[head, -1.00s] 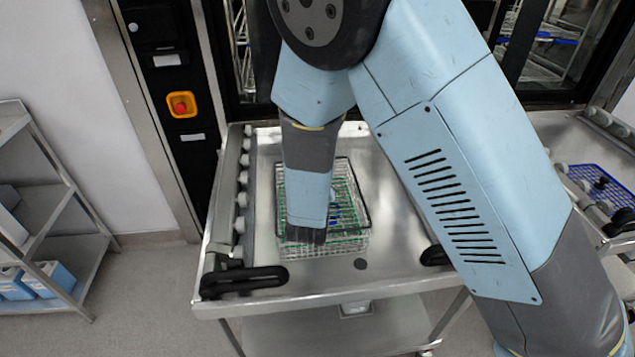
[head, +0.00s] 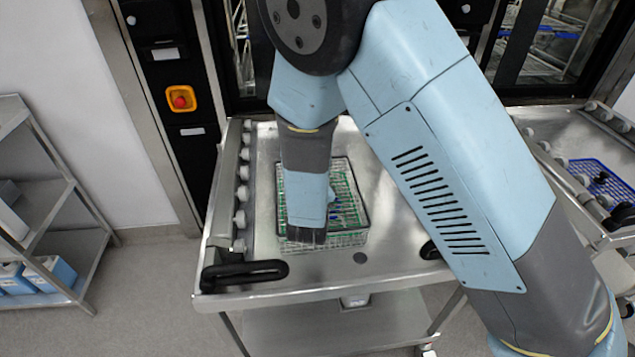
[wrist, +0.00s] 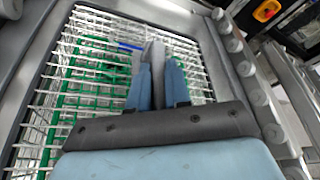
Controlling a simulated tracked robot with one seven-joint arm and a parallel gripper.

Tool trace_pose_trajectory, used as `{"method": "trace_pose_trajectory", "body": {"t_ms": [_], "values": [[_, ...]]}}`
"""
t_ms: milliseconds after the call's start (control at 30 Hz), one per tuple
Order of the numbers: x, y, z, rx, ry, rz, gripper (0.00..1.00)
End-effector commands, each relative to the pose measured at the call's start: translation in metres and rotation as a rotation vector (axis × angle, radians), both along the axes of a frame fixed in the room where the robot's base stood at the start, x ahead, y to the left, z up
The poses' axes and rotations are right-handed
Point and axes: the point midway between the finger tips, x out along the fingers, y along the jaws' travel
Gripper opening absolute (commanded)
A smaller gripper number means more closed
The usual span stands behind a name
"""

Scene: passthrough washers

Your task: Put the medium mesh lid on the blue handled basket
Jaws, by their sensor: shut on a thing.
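The wire basket (head: 345,238) stands on the steel trolley top, with green parts and a bit of blue inside its mesh. The mesh lid (head: 352,185), with a dark grey frame, lies across the basket top; its frame also shows in the wrist view (wrist: 206,45). I cannot tell whether it is fully seated. My gripper (head: 306,236) points down over the front of the basket and hides part of it. In the wrist view my gripper (wrist: 158,75) has its blue fingers shut on a grey piece at the lid. A blue part (wrist: 130,46) shows beside the fingers.
The trolley (head: 385,215) has rollers along its left edge and a black handle (head: 245,274) at the front left. A blue mesh tray (head: 603,175) lies on another trolley at the right. Washer doors stand behind. Bare steel lies right of the basket.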

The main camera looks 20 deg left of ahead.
Motion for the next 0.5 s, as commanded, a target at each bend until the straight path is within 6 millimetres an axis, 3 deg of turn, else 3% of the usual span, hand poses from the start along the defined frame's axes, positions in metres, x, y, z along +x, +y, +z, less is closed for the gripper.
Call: {"method": "trace_pose_trajectory", "body": {"t_ms": [100, 133, 400, 500], "values": [[0.0001, 0.0, 0.0003, 0.0, -0.001, -0.001, 0.0], [0.0001, 0.0, 0.0003, 0.0, -0.001, -0.001, 0.2], [0.0001, -0.0002, 0.0002, 0.0, -0.001, -0.001, 0.46], [0.0001, -0.0002, 0.0002, 0.0, -0.001, -0.001, 0.47]]}}
